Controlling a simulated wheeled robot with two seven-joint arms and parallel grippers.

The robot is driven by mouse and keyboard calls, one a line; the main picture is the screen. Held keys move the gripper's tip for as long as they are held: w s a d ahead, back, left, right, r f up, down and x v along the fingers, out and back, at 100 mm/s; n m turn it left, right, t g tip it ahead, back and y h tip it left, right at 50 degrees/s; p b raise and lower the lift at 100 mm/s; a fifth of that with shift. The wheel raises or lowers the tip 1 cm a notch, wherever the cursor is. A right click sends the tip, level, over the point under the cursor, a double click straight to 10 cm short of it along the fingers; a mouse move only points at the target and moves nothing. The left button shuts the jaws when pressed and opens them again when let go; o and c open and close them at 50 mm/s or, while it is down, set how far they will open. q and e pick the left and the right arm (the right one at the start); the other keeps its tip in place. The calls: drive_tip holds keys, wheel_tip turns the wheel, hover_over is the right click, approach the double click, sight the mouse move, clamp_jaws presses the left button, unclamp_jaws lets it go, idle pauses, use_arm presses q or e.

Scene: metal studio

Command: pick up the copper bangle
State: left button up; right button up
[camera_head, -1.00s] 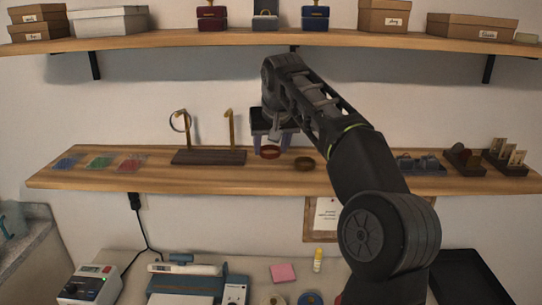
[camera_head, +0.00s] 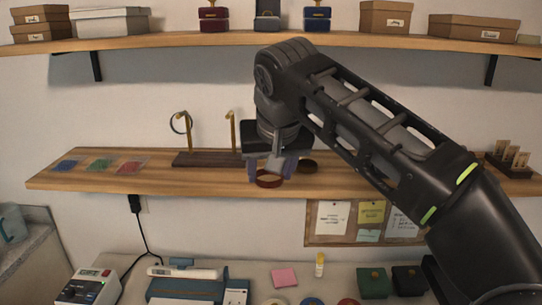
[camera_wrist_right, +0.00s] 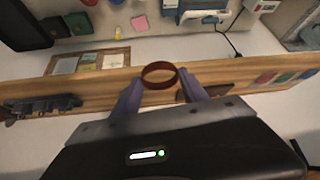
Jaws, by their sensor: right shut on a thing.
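The copper bangle (camera_head: 269,183) is a reddish-brown ring held between the two fingers of my right gripper (camera_head: 271,170). The fingers are shut on it, and it hangs near the shelf's front edge in the head view. In the right wrist view the bangle (camera_wrist_right: 146,80) sits between the purple-grey fingertips of the right gripper (camera_wrist_right: 160,88), with the wooden shelf behind it. I cannot tell its exact height above the shelf. My left gripper is not in view.
A stand (camera_head: 207,158) with brass posts, one carrying a silvery ring, is to the left. An upper shelf (camera_head: 200,44) holds boxes. A workbench is below.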

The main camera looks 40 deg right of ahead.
drive_tip(key=shift+s+a, duration=0.3)
drive_tip(key=shift+s, duration=0.05)
drive_tip(key=shift+w, duration=0.1)
idle(0.4)
